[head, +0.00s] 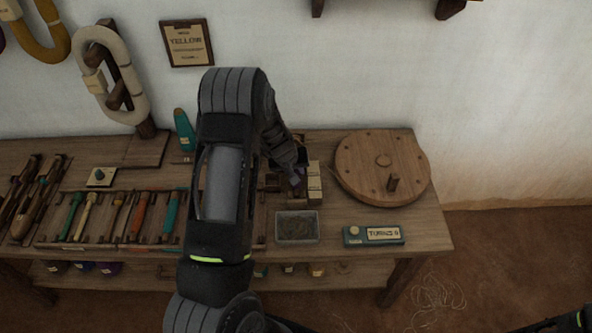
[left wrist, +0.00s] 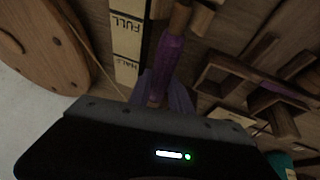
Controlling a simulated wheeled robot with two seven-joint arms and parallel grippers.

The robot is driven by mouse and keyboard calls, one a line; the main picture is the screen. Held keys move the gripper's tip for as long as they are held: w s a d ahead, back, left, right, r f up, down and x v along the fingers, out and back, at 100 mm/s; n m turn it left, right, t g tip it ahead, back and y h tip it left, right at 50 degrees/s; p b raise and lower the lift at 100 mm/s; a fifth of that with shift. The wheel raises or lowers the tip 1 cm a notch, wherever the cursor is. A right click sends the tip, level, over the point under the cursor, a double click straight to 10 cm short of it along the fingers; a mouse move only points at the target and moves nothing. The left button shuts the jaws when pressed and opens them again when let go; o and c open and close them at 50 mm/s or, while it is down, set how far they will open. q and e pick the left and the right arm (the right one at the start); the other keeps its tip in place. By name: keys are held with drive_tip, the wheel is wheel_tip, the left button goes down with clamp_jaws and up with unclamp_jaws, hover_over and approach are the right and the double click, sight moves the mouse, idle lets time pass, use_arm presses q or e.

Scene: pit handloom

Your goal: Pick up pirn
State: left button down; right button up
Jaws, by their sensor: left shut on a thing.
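A purple-wound pirn (left wrist: 170,58) with a brown wooden end shows in the left wrist view, pointing away from the gripper body. My left gripper (left wrist: 163,92) is shut on this pirn near its close end. In the head view my left gripper (head: 294,176) is over the bench, beside the small upright gauge block (head: 314,185); the pirn itself cannot be made out there, hidden by the gripper and arm.
The gauge marked FULL and HALF (left wrist: 127,40) stands close to the pirn. A round wooden wheel (head: 375,165) is to the right, a metal tray (head: 297,228) and a TURNS counter (head: 373,236) in front. A rack of coloured pirns (head: 120,217) lies left.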

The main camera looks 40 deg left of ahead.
sight(295, 171)
use_arm(q)
wheel_tip(295, 171, up, 10)
drive_tip(key=shift+p, duration=0.45)
use_arm(e)
drive_tip(key=shift+r, duration=0.4)
